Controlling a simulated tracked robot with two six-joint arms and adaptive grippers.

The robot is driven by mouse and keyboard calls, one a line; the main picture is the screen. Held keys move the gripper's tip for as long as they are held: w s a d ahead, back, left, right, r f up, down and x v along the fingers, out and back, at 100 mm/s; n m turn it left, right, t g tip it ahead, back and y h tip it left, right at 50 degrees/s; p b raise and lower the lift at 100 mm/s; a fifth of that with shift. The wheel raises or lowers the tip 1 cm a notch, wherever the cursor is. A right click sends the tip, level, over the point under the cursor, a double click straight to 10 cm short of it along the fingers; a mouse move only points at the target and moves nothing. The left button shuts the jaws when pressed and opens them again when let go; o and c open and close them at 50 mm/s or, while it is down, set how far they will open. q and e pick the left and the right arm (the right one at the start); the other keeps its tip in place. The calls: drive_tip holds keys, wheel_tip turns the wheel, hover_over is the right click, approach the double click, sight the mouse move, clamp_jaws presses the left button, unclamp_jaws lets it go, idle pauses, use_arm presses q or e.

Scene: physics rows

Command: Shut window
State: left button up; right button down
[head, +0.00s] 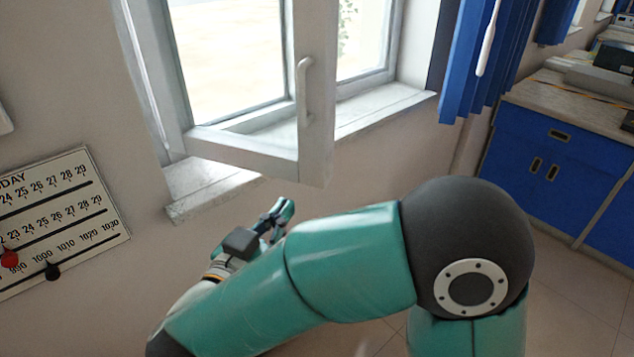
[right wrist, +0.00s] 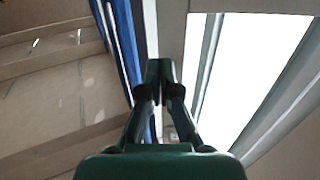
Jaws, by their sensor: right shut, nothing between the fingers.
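The window's white sash (head: 316,95) stands swung open into the room in the head view, hinged on its left side. Its handle (head: 304,90) is on the sash's right stile, near the free edge. The white sill (head: 215,183) lies below it. My right gripper (head: 283,208) is shut and empty, below the sash's bottom edge and apart from it, close to the sill. In the right wrist view the shut fingers (right wrist: 159,70) point up, with white frame parts (right wrist: 205,60) beyond and to the right. My left gripper is not in view.
A blue curtain (head: 470,60) hangs right of the window. A blue cabinet (head: 555,150) with a cluttered worktop stands at the far right. My right arm crosses the lower middle.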

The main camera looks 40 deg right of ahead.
sight(320, 158)
drive_tip(key=p+x, duration=0.2)
drive_tip(key=x, duration=1.1)
drive_tip(key=shift+w+d+p, duration=0.2)
drive_tip(key=shift+w+p, duration=0.15)
